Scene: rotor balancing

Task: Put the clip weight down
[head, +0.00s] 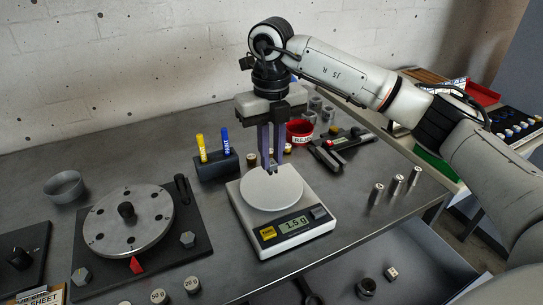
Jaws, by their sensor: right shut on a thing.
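My right gripper (271,165) points straight down over the white scale (284,232). It is shut on the small clip weight (272,170), which is mostly hidden between the fingertips. The tips are at the round pan (271,190), over its far part. I cannot tell for sure whether the weight touches the pan. The scale's display (294,224) reads 1.5 g. My left gripper is not in view.
The rotor disc (128,222) on its dark base is left of the scale. A marker holder (217,163) and a red bin (299,131) stand behind. Several metal cylinders (396,185) stand at right. An open drawer (385,260) is in front.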

